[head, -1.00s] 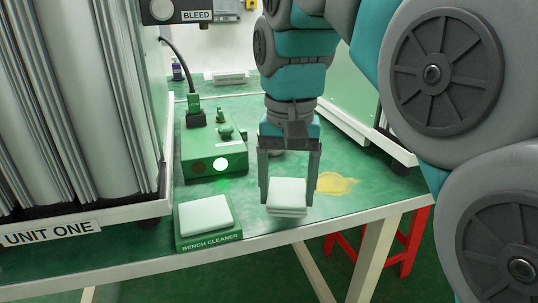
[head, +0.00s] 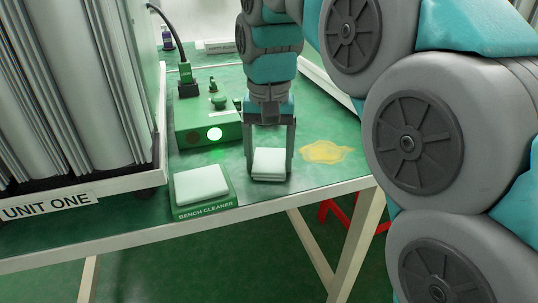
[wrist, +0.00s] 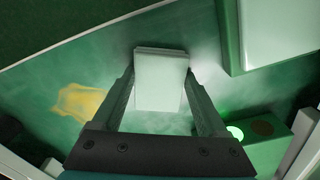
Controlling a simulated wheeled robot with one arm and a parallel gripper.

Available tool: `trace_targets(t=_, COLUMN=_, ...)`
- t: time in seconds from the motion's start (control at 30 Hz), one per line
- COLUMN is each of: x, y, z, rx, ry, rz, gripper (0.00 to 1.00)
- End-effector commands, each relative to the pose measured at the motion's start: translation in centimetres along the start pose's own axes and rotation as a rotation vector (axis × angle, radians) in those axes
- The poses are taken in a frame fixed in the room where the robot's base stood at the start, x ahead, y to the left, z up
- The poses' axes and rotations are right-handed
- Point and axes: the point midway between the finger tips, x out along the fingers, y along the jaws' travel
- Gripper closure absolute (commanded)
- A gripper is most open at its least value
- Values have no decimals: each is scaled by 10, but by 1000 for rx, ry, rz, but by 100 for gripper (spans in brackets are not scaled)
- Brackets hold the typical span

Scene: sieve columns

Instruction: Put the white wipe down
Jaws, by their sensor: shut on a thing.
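The white wipe (head: 269,163) is a folded pad between the two fingers of my gripper (head: 269,168). My gripper is shut on it, pointing down at the green bench top. In the wrist view the wipe (wrist: 161,82) sits between the fingertips (wrist: 161,90). The wipe is at or just above the bench; I cannot tell whether it touches. A yellow spill (head: 327,152) lies on the bench just right of it, apart from it.
A green "BENCH CLEANER" tray (head: 207,212) with a white pad on it stands to the left. Behind it is a green box (head: 207,135) with a lit lamp and a cable. "UNIT ONE" (head: 48,206) fills the far left. The bench's front edge (head: 300,204) is close.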

Motion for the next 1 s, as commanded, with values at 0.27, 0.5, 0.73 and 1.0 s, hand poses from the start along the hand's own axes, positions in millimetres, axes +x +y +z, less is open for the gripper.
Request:
trace_targets(t=0.27, x=2, y=0, z=0, rx=1, ry=2, rz=-1, gripper=76)
trace_targets(t=0.5, x=7, y=0, z=0, rx=1, ry=0, rz=0, gripper=14)
trace_targets(t=0.73, x=9, y=0, z=0, rx=1, ry=-4, rz=3, gripper=0)
trace_targets(t=1.0, x=4, y=1, z=0, rx=1, ry=-9, rz=5, gripper=0)
